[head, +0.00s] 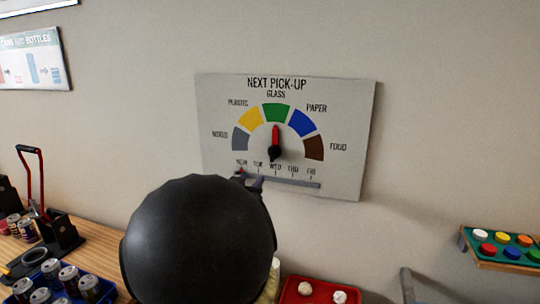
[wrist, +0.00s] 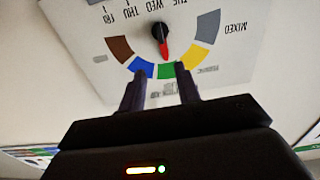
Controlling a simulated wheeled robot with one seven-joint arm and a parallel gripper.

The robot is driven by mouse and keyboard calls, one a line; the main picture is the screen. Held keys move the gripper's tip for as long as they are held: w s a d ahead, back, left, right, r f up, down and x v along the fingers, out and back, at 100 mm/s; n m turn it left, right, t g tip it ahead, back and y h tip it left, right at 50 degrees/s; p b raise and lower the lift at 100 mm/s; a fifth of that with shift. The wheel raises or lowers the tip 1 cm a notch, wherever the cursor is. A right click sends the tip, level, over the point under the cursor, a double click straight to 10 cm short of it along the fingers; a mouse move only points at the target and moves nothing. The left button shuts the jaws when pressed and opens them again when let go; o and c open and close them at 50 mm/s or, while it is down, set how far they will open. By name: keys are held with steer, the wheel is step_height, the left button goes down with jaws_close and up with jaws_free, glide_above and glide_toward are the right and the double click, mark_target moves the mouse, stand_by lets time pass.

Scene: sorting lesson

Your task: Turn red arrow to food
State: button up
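The red arrow (head: 275,137) turns on a black hub on the white "NEXT PICK-UP" board (head: 350,120). It points straight up at the green GLASS segment (head: 276,113). The brown FOOD segment (head: 315,147) is at the right end of the arc. In the wrist view the board is upside down, with the red arrow (wrist: 165,49) pointing down at green and the brown segment (wrist: 121,49) at left. My gripper (wrist: 161,69) is open and empty, its fingertips apart near the arrow's tip. In the head view my dark arm hides most of it.
A weekday slot (head: 290,182) runs along the board's bottom. Below are a red tray (head: 315,285) with white crumpled pieces and a blue crate (head: 105,290) of cans. A red-handled can press (head: 50,235) stands left. A tray of coloured caps (head: 500,262) is at right.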

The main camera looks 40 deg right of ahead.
mark_target(271, 154)
steer(key=shift+w+d, duration=0.1)
steer(key=x, duration=1.7)
steer(key=shift+d, duration=0.1)
steer(key=shift+c, duration=0.4)
jaws_close()
